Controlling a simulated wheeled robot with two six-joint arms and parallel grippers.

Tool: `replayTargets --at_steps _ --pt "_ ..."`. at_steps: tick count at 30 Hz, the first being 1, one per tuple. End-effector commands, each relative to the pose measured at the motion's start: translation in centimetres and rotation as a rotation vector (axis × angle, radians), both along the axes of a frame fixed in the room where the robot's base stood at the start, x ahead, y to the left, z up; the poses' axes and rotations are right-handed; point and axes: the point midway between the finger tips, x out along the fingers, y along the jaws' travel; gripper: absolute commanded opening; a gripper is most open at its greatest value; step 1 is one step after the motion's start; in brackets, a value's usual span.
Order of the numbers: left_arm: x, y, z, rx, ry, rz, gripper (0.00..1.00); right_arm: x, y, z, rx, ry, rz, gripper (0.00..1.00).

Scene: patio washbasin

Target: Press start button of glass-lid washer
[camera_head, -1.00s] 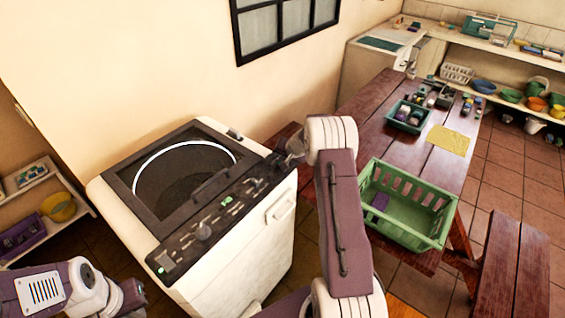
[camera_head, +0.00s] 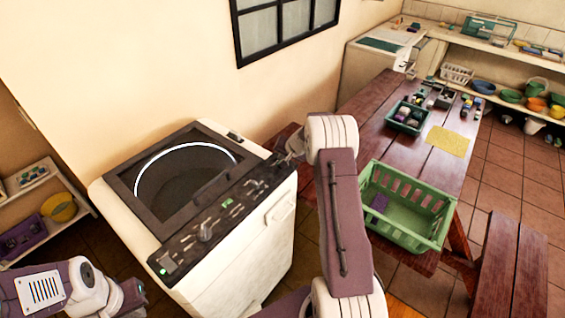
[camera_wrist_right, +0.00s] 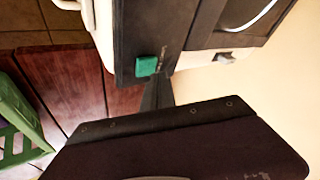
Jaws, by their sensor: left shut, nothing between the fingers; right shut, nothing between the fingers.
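The white washer (camera_head: 230,262) stands against the wall in the head view. Its dark glass lid (camera_head: 190,180) is down, with a dark control panel along the front edge. A green button (camera_wrist_right: 146,66) shows large on the panel end in the right wrist view. My right gripper (camera_head: 279,158) is shut and empty at the panel's right end. In the wrist view its dark fingers (camera_wrist_right: 158,93) are close beside the green button; I cannot tell whether they touch. My left gripper (camera_head: 134,295) is at the lower left, shut and empty, in front of the washer.
A wooden table (camera_head: 385,130) stands right of the washer, with a green basket (camera_head: 410,236) on its near end. A bench (camera_head: 512,262) is at the lower right. A low shelf (camera_head: 45,212) with a yellow bowl is at the left.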

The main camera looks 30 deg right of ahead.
Motion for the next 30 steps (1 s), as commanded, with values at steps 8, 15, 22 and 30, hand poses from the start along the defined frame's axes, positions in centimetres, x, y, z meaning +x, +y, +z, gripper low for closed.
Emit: replayTargets --at_steps 8,15,22,30 --pt "0.0 0.0 0.2 0.0 0.0 0.0 0.0 0.0 0.0 0.2 -0.001 -0.001 0.0 0.0" --pt "0.0 0.0 2.0 0.0 0.0 0.0 0.0 0.0 0.0 2.6 -0.001 -0.001 0.001 0.0" --pt "0.0 0.0 3.8 0.0 0.0 0.0 0.0 0.0 0.0 4.9 -0.001 -0.001 0.001 0.0" --pt "0.0 0.0 3.8 0.0 0.0 0.0 0.0 0.0 0.0 5.0 0.0 0.0 0.0 0.0"
